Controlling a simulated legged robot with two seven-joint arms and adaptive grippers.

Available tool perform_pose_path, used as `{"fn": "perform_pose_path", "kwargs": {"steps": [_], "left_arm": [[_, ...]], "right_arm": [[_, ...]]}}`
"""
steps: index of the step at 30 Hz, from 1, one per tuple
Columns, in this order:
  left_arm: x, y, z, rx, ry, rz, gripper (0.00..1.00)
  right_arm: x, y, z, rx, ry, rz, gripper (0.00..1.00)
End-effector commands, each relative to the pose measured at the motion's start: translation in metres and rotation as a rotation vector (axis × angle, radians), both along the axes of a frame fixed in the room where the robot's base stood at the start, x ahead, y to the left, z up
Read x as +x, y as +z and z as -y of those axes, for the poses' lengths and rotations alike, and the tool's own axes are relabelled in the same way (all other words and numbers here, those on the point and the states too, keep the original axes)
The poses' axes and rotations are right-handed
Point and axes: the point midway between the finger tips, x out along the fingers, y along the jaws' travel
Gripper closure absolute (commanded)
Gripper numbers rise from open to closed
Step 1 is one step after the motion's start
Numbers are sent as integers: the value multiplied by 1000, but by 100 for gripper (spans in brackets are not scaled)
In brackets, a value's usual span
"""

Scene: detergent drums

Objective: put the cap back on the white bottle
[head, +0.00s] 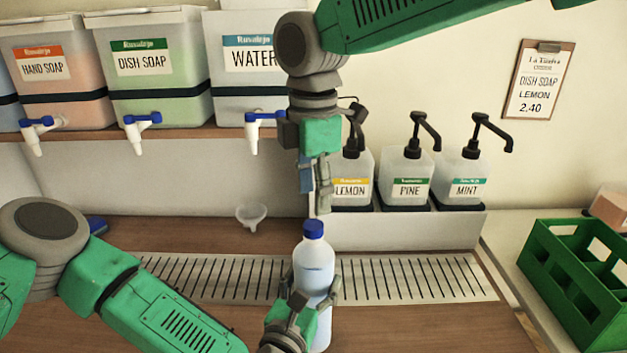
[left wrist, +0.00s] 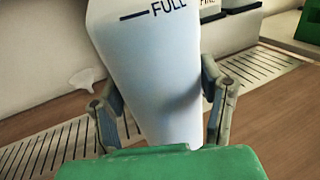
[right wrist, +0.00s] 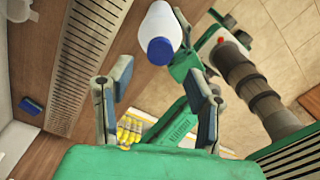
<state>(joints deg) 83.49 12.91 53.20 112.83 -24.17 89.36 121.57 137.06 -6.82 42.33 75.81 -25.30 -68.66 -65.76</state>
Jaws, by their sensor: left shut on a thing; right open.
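The white bottle (head: 316,258) stands upright above the front edge of the slotted drain strip, with the blue cap (head: 314,228) on its mouth. I cannot tell how tightly the cap sits. My left gripper (head: 312,288) is shut around the bottle's body; the left wrist view shows the bottle (left wrist: 150,65) between its fingers, with a "FULL" line. My right gripper (head: 314,192) is open and empty above the cap, pointing down. In the right wrist view the cap (right wrist: 160,51) shows beyond the gap between the open fingers, apart from them.
Soap and water drums (head: 155,75) with taps stand on a shelf at the back left. Pump bottles (head: 405,178) stand behind the drain strip (head: 410,280). A clear funnel (head: 251,215) lies left of the right gripper. A green crate (head: 570,285) is at the right.

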Motion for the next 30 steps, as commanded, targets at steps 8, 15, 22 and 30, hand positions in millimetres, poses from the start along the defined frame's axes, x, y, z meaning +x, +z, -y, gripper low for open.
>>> {"fn": "perform_pose_path", "kwargs": {"steps": [8, 15, 22, 30], "left_arm": [[1, 0, -1, 3, 4, 1, 100], [1, 0, -1, 3, 4, 1, 100], [1, 0, -1, 3, 4, 1, 100], [1, 0, -1, 3, 3, 1, 100]], "right_arm": [[-1, -44, 0, -1, 0, -4, 54], [-1, -61, 0, 1, -1, -1, 54], [-1, -62, 0, 1, -1, -1, 54], [-1, -61, 0, 1, -1, 0, 100]]}}
